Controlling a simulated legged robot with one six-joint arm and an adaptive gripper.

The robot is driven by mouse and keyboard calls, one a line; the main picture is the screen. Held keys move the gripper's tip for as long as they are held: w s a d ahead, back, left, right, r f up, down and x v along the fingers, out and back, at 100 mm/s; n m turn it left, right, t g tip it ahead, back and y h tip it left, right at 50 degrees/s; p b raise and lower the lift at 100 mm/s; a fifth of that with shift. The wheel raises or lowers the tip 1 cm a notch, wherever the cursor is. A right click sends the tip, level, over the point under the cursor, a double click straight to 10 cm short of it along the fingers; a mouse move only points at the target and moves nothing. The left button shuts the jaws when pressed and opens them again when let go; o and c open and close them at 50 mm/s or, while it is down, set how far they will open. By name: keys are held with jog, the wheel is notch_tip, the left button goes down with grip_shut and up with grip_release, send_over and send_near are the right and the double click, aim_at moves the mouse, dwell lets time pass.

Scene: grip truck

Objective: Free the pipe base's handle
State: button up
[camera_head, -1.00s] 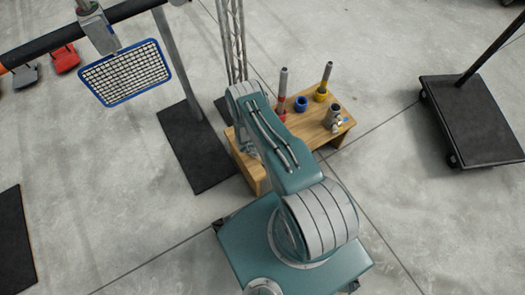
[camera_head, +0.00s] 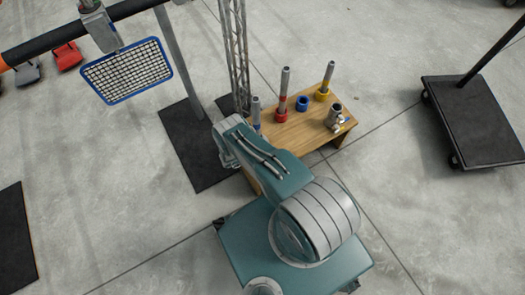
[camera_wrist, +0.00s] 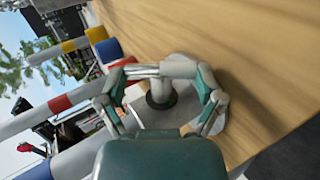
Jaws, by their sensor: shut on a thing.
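In the wrist view my gripper (camera_wrist: 160,70) is closed over a grey metal pipe base (camera_wrist: 162,98), which has a dark round opening and a pale round foot on the wooden table. The fingers curve in from both sides, and their tips are closed on what looks like its handle. The fingers hide most of the handle, so its shape is unclear. In the head view my own arm covers the gripper and this pipe base at the table's left end.
The wooden table (camera_head: 290,135) also carries a red-banded pipe (camera_head: 282,95), a yellow-banded pipe (camera_head: 325,80), a blue ring (camera_head: 302,103) and a metal fitting (camera_head: 335,115). A blue-based pipe (camera_head: 256,112) stands nearest my arm. A lattice post (camera_head: 236,60) rises behind. A black cart (camera_head: 475,120) stands right.

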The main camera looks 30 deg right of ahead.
jog(key=shift+s+a+f, duration=0.1)
jog(key=shift+s+f, duration=0.05)
jog(key=o, duration=0.9)
jog(key=shift+c, duration=0.2)
jog(key=shift+a, duration=0.1)
jog(key=shift+a+r, duration=0.2)
jog(key=shift+r, duration=0.05)
jog(key=v, duration=1.1)
jog(key=shift+a, duration=0.2)
